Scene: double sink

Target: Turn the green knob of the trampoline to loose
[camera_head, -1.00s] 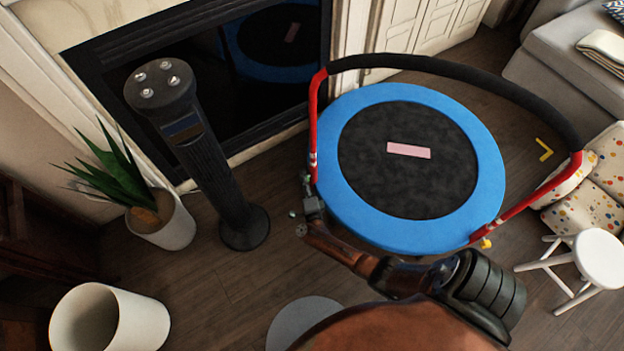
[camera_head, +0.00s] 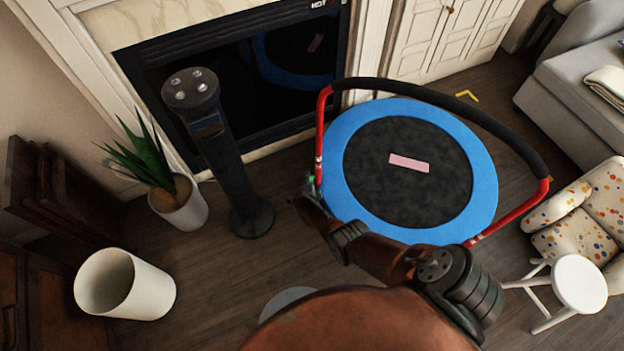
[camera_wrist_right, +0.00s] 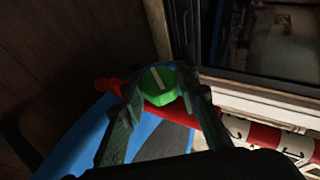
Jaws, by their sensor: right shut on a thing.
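The trampoline (camera_head: 478,165) has a blue rim, a black mat and a red handle frame with a black padded bar. Its green knob (camera_head: 311,180) is at the left red post, partly hidden by my right gripper (camera_head: 306,192). In the right wrist view the green knob (camera_wrist_right: 158,86) is round with a white line, tilted slightly from the picture's vertical. The right gripper (camera_wrist_right: 160,94) is shut on it, with a finger on each side. Any marks for loose or tight cannot be made out. My left gripper is not in view.
A dark tower fan (camera_head: 222,160) and a potted plant (camera_head: 180,205) stand left of the trampoline. A white bin (camera_head: 125,285) is at lower left. A white stool (camera_head: 578,283) and a dotted armchair (camera_head: 605,200) are at right.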

